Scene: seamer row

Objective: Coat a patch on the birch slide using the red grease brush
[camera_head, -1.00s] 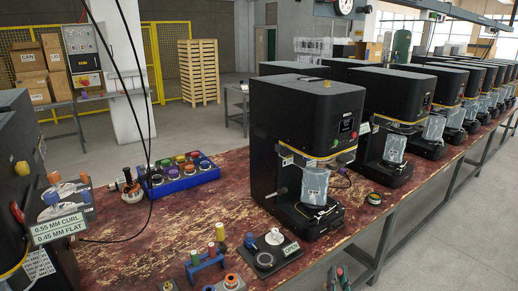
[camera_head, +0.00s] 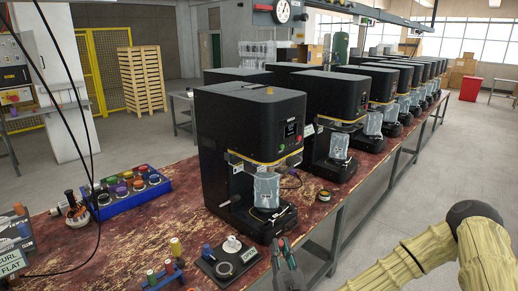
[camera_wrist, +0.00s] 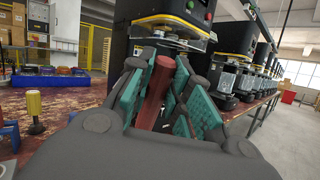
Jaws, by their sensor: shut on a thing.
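My gripper (camera_head: 286,256) is near the bottom centre of the head view, in front of the bench's front edge. In the wrist view my gripper (camera_wrist: 165,95) has its teal pads closed on an upright red handle (camera_wrist: 157,85), which I take to be the red grease brush. Its bristles are hidden. I cannot make out which part is the birch slide.
A blue rack (camera_head: 165,283) with yellow and red handles stands at front left. A plate with an OPEN label (camera_head: 250,255) lies beside the gripper. A blue tray (camera_head: 130,200) of coloured pots sits further left. More seamers (camera_head: 335,110) run back right. Open floor lies right.

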